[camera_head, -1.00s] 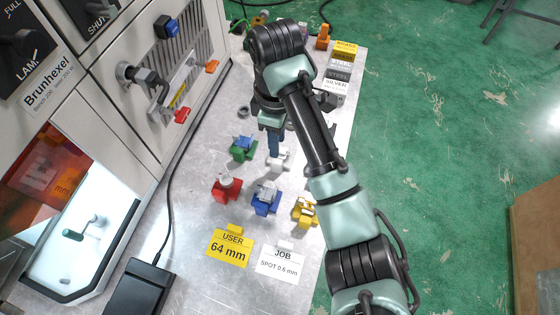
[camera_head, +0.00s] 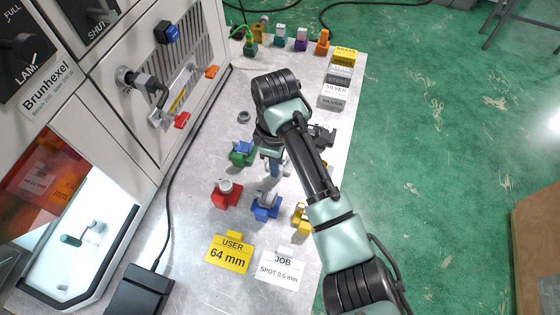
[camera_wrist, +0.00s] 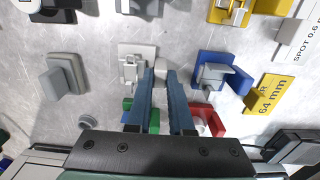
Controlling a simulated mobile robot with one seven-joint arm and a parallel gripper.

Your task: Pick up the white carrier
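The white carrier (camera_wrist: 130,68) stands on the metal bench. In the wrist view it is left of my gripper's fingertips, and a small pale part shows between them. In the head view my gripper (camera_head: 274,168) hangs over it and hides most of it; only a pale bit (camera_head: 286,170) shows. In the wrist view my gripper (camera_wrist: 160,72) is open, its two blue-grey fingers apart. I cannot tell whether either finger touches the carrier.
Close by stand a green carrier (camera_head: 242,152), a red one (camera_head: 227,193), a blue one (camera_head: 267,206) and a partly hidden yellow one (camera_head: 301,217). The machine (camera_head: 130,120) is at left.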

